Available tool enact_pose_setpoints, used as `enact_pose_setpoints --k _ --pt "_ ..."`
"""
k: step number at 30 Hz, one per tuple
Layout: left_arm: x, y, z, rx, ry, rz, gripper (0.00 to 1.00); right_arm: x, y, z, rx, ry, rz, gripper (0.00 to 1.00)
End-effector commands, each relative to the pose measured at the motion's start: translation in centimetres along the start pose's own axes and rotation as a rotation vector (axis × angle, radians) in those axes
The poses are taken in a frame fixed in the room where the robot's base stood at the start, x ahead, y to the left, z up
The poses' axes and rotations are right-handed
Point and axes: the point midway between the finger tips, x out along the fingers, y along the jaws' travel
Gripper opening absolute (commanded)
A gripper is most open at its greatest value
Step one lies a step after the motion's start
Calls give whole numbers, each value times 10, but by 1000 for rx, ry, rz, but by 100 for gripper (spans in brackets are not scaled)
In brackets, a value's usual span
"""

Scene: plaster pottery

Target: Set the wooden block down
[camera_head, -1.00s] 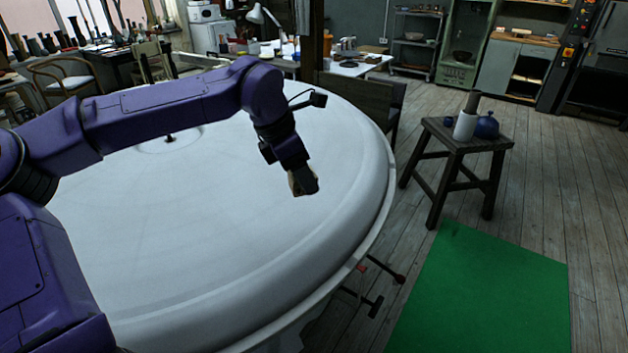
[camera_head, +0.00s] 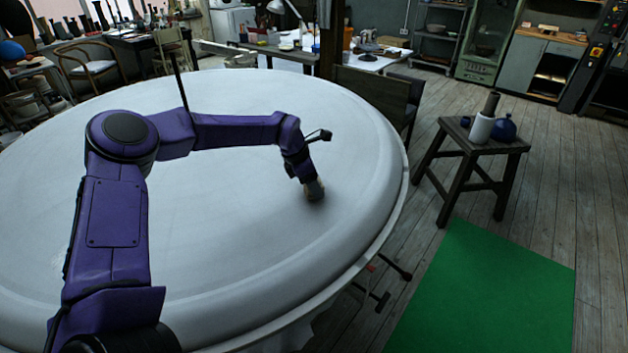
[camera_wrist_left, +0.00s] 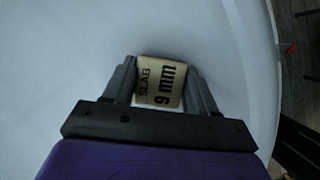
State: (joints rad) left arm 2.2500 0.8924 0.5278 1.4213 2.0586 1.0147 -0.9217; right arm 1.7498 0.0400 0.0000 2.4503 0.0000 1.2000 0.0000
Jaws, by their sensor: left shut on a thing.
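The wooden block (camera_wrist_left: 160,82) is small and pale, with "SLAB 9 mm" printed on its face. In the left wrist view it sits between the two fingers of my left gripper (camera_wrist_left: 160,85), which is shut on it. In the head view my left gripper (camera_head: 314,192) points down close over the large round white table (camera_head: 230,230), near its right side. The block is mostly hidden there by the gripper, and I cannot tell whether it touches the surface. My right gripper is not in view.
The white surface around the gripper is clear. A dark wooden stool (camera_head: 462,142) with a white cylinder (camera_head: 481,129) and a blue pot (camera_head: 504,128) stands on the right. A green mat (camera_head: 490,295) lies on the floor. A dark chair (camera_head: 380,100) stands behind the table.

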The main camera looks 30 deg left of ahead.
Motion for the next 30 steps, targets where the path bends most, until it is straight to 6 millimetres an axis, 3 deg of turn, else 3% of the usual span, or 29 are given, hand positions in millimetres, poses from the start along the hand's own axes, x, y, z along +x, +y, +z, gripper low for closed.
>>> enact_pose_setpoints --k 10,11,13,24,30 --pt "6 0 -2 0 -1 1 27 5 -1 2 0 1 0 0" --pt "6 0 -2 0 -1 1 60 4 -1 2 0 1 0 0" --pt "4 0 -2 0 -1 1 82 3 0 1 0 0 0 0" --pt "-3 0 0 0 -2 1 82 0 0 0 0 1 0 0" --pt "-46 1 0 -1 -7 4 82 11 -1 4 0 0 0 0"
